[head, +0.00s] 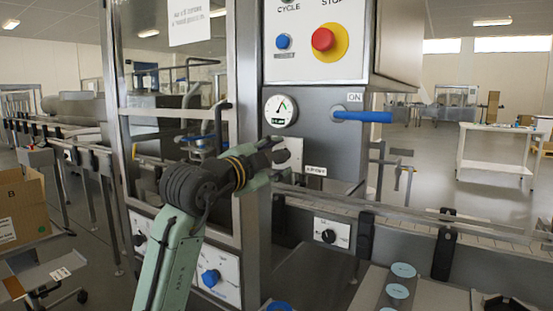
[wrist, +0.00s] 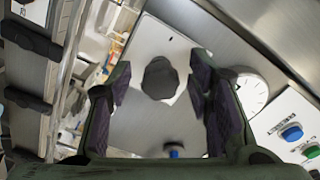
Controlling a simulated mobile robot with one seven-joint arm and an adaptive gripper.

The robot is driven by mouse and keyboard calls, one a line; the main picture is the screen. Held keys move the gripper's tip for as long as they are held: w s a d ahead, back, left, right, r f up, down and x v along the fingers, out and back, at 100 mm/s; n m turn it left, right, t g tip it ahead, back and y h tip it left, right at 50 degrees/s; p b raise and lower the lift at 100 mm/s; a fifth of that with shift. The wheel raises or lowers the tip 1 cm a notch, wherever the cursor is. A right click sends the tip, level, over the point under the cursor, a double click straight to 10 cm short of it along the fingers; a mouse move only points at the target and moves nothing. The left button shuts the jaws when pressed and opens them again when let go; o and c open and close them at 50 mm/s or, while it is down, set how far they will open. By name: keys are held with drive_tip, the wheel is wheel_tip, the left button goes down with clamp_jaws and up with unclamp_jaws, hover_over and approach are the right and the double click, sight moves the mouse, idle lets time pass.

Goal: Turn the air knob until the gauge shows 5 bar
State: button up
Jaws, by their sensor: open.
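The round white gauge (head: 281,111) has a needle and a small green display; its value is too small to read for sure. It also shows in the wrist view (wrist: 252,93), right of the fingers. A black knob (wrist: 160,78) on a pale plate, apparently the air knob, is below the gauge; my gripper hides it in the head view. My gripper (head: 277,150) is open, reaching towards this plate. In the wrist view, one finger is on each side of the knob, with visible gaps; I cannot tell how deep the knob lies between them.
A blue lever (head: 362,116) sticks out right of the gauge. A red stop button (head: 323,39) and a blue button (head: 283,42) are above. Another black knob (head: 328,236) is lower down, beside the conveyor (head: 420,225). A framed door stands left of my gripper.

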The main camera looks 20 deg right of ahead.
drive_tip(key=v, duration=1.1)
drive_tip(key=shift+s+a, duration=0.25)
